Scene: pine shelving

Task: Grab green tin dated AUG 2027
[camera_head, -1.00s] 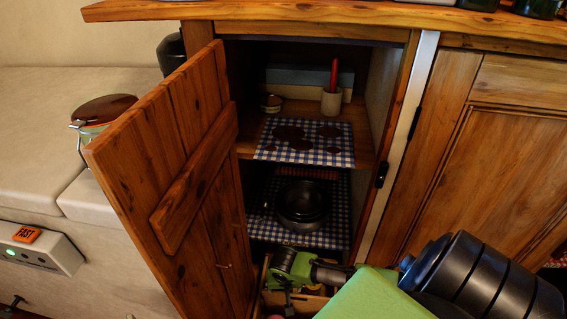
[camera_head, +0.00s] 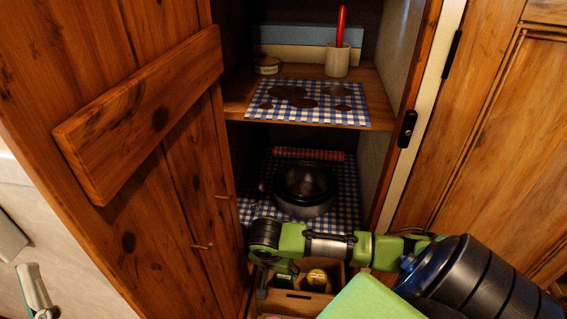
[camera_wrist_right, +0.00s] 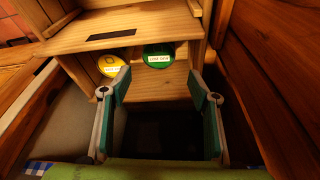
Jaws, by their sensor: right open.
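A green tin (camera_wrist_right: 158,56) with a pale label lies in a wooden box, in the right wrist view. The label is too small to read. In the head view the right gripper (camera_head: 275,283) points down at the box, low in the cupboard. A grey finger of what looks like my left gripper (camera_head: 35,288) shows at lower left; its opening is unclear.
The wooden box (camera_head: 301,304) has a slotted front. Above it are a shelf with a dark pan (camera_head: 304,184) and an upper shelf with a cup (camera_head: 337,60) holding a red stick. The open cupboard door (camera_head: 130,130) stands left, a white post (camera_head: 430,110) right.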

